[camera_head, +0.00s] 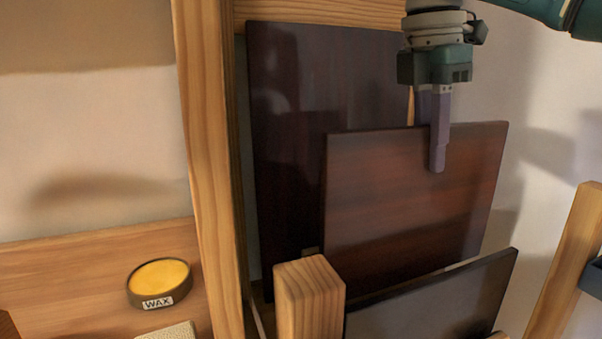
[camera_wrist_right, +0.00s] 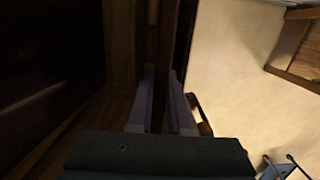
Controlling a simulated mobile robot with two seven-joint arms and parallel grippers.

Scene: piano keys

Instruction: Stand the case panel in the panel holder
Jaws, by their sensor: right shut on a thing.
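The reddish-brown case panel (camera_head: 410,200) is upright and slightly tilted in the head view. My right gripper (camera_head: 437,150) is shut on its top edge, with one finger in front and one behind. In the right wrist view the panel shows edge-on as a dark strip (camera_wrist_right: 168,60) between the two fingers (camera_wrist_right: 162,110). The wooden panel holder has a short front post (camera_head: 310,295) and a tall post (camera_head: 208,150). The panel's lower edge is partly hidden behind the short post and another panel, so I cannot tell whether it rests on anything. My left gripper is not in view.
A taller dark panel (camera_head: 295,150) stands behind the held one. A lower dark panel (camera_head: 430,300) stands in front of it. A wooden post (camera_head: 570,265) rises at the right. A round wax tin (camera_head: 160,283) is on the wooden surface at the left.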

